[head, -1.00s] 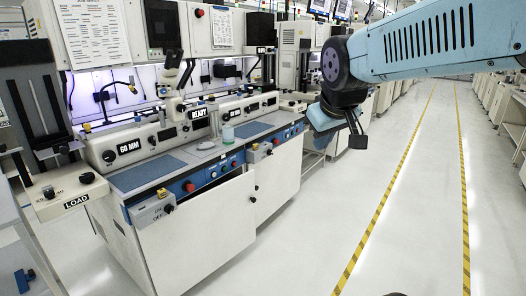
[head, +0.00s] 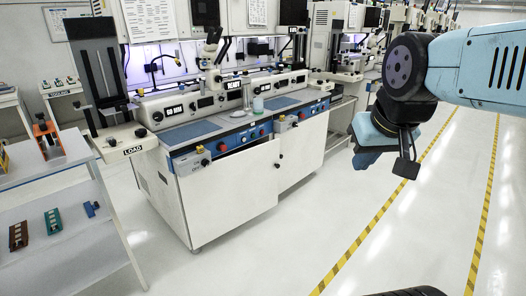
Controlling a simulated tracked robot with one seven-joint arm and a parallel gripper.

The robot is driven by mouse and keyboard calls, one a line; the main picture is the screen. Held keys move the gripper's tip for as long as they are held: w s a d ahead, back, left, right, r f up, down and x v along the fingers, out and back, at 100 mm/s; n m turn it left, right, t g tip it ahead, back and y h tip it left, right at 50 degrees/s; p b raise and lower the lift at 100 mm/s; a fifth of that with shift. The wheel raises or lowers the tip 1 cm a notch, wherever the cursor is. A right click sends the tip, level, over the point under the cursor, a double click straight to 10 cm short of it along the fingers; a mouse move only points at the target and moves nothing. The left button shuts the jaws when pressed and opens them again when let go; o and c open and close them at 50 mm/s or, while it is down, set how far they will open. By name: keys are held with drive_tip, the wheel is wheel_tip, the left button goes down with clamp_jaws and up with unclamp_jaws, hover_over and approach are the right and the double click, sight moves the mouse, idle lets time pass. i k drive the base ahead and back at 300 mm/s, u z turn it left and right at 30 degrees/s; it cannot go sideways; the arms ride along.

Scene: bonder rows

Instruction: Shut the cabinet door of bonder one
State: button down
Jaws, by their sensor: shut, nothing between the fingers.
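The nearest bonder (head: 170,108), with "READY" and "60 MM" plates, stands left of centre in the head view; no number shows on it. Its white cabinet has a left door (head: 232,192) and a right front panel (head: 303,152). The left door appears ajar: its top edge stands out from the blue control strip, with a dark gap above it. The inside is hidden. My gripper (head: 366,158) hangs in the air right of the cabinet, apart from it, shut and empty. Its fingers are hard to make out.
A white shelf cart (head: 75,160) with small coloured holders stands at left front. The LOAD arm (head: 130,146) juts out at the bonder's left end. More bonders line the row behind. The white floor before the cabinet is clear, with yellow-black aisle tape (head: 385,222) to the right.

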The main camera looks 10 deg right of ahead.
sight(219, 197)
drive_tip(key=z, duration=0.3)
drive_tip(key=i, duration=1.35)
drive_tip(key=u, duration=0.4)
